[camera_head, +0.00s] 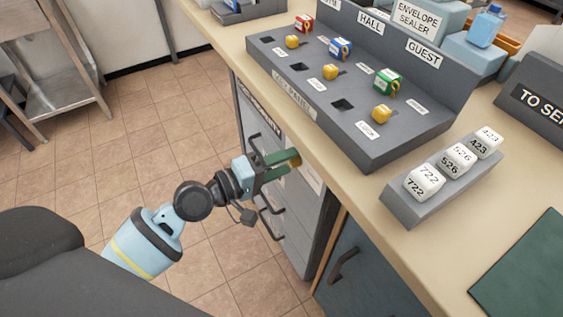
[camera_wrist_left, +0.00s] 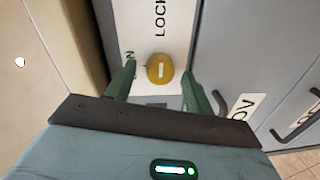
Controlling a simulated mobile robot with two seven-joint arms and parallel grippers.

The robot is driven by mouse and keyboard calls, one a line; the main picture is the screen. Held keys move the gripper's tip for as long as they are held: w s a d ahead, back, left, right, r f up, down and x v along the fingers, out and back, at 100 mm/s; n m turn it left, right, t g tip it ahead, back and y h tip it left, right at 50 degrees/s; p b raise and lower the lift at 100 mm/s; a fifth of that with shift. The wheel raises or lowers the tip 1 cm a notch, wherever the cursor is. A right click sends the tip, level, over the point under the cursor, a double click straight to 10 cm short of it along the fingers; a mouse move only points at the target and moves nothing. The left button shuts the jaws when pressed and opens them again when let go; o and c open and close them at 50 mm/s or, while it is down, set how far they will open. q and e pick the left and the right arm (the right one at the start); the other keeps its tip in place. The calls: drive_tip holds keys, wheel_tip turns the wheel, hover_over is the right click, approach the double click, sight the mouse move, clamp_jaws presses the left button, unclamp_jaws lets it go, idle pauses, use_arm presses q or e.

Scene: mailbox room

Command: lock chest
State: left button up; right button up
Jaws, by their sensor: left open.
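A grey drawer chest (camera_head: 292,226) with dark handles stands under the counter. In the left wrist view, a round yellow lock knob (camera_wrist_left: 160,69) sits on a white plate (camera_wrist_left: 173,18) lettered "LOCK" and a partly hidden word ending in "N". The knob's pale slot mark lies across the picture, pointing toward the partly hidden word's side. My left gripper (camera_head: 283,162) is open at the chest's upper front. Its green fingers (camera_wrist_left: 158,82) stand on either side of the knob; I cannot tell whether they touch it. The knob is mostly hidden in the head view.
The counter (camera_head: 355,183) overhangs close above my left gripper. On it stand a grey key panel (camera_head: 300,85) with several coloured and yellow pieces, and a grey rack (camera_head: 408,212) of white numbered blocks. A blue cabinet (camera_head: 365,270) is at the right.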

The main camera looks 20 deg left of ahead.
use_arm(q)
drive_tip(key=b+v, duration=0.1)
drive_tip(key=v, duration=0.6)
drive_tip(key=shift+s+a, duration=0.2)
drive_tip(key=shift+s, duration=0.1)
